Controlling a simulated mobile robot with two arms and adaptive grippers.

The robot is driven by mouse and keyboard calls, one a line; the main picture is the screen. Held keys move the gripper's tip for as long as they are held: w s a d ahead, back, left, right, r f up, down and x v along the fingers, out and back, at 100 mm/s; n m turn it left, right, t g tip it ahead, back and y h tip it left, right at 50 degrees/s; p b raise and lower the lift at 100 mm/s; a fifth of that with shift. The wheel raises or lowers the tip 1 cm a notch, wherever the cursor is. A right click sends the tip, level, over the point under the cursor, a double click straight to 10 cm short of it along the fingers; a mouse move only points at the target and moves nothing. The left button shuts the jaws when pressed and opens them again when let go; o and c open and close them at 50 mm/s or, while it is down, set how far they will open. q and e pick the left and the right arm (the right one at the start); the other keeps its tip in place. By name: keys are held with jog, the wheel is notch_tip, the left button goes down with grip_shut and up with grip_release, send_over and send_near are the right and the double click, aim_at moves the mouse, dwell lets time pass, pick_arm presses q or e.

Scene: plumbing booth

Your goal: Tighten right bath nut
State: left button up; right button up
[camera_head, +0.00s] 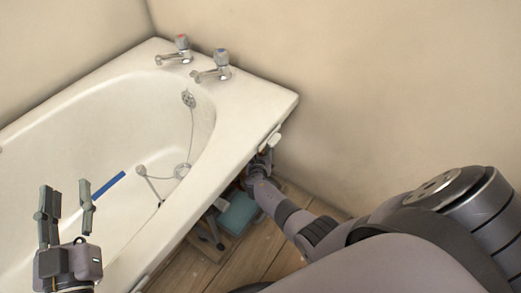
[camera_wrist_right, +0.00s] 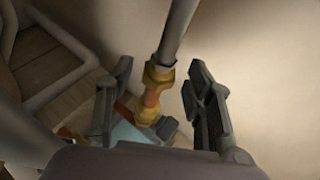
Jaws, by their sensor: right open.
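In the right wrist view a brass nut (camera_wrist_right: 158,76) sits at the lower end of a grey pipe (camera_wrist_right: 177,30), with a short copper piece and another brass fitting (camera_wrist_right: 150,112) below it. My right gripper (camera_wrist_right: 160,85) is open, one finger on each side of the brass nut, and no contact can be made out. In the head view my right gripper (camera_head: 262,160) reaches under the end of the bath (camera_head: 262,108) and is mostly hidden by the rim. My left gripper (camera_head: 66,200) is open and empty over the bath.
A blue stick (camera_head: 109,185) and a chained plug lie in the tub. A teal box (camera_head: 238,213) is on the wooden floor (camera_head: 262,262). The wall (camera_head: 380,90) is close behind my right arm.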

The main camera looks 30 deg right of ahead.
jog(key=v, duration=1.2)
dwell(0.5)
